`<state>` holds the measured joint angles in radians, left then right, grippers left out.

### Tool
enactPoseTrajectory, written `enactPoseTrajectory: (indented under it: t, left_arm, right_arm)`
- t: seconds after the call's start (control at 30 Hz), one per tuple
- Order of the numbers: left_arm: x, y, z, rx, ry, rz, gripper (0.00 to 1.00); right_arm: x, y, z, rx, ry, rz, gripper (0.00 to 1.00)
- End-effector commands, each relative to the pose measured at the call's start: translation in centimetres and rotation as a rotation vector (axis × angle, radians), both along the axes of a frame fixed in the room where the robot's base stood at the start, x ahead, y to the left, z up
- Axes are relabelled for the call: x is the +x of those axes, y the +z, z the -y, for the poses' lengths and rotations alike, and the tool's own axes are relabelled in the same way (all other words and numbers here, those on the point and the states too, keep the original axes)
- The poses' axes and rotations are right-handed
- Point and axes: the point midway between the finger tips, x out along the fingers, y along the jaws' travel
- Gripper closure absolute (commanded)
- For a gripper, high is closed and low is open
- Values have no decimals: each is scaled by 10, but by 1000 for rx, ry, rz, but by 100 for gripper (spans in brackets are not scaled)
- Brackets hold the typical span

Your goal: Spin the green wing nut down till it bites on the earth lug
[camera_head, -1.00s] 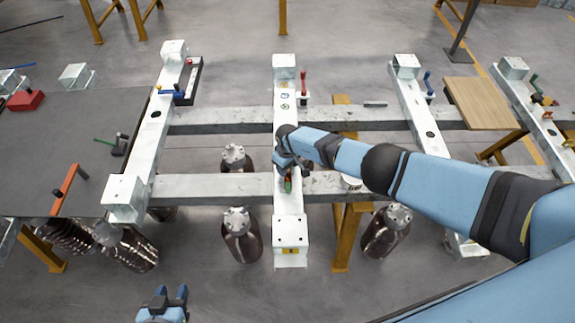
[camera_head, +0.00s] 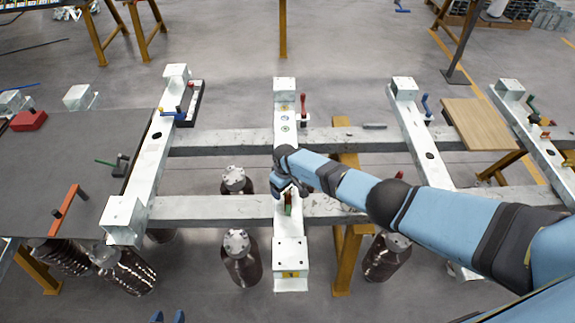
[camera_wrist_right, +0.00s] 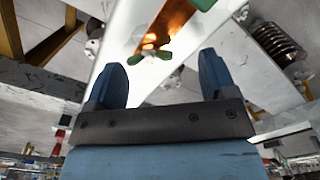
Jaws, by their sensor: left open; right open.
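The green wing nut (camera_wrist_right: 150,53) shows in the right wrist view, in front of a shiny copper-coloured part (camera_wrist_right: 172,24) that looks like the earth lug, on a pale beam. My right gripper (camera_wrist_right: 163,72) is open, its blue fingers apart, with the nut appearing between and just beyond the fingertips. Nothing is held. In the head view a green bit (camera_head: 288,199) shows on the middle white beam beside the right gripper, which partly hides it. I cannot tell how far down the nut sits. My left gripper (camera_head: 168,317) is open at the bottom edge, mostly cut off.
The middle white beam (camera_head: 290,250) lies across two long grey rails (camera_head: 215,207). A red-handled part (camera_head: 303,104) stands farther up it. A wooden board (camera_head: 477,122) lies at right, a dark table (camera_head: 70,165) at left. Dark ribbed cylinders (camera_head: 242,262) stand below the rails.

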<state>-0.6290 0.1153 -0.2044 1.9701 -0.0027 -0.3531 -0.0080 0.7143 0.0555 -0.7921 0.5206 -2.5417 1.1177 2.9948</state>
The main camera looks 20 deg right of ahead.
Motion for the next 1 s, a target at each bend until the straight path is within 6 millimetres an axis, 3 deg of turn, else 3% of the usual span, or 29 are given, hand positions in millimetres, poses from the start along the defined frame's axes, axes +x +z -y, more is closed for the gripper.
enactPoseTrajectory:
  t: [0.17,0.6,0.8,1.0]
  left_arm:
    - [0,0,0,1,-1,0,57]
    - [5,2,1,-7,9,0,57]
    - [5,1,0,-8,10,0,57]
    - [3,1,0,-8,11,-2,57]
  right_arm:
    - [3,14,12,-10,-21,9,22]
    - [4,104,10,-11,-16,12,22]
    - [4,122,10,-11,-16,10,22]
    - [4,125,10,-11,-16,10,22]
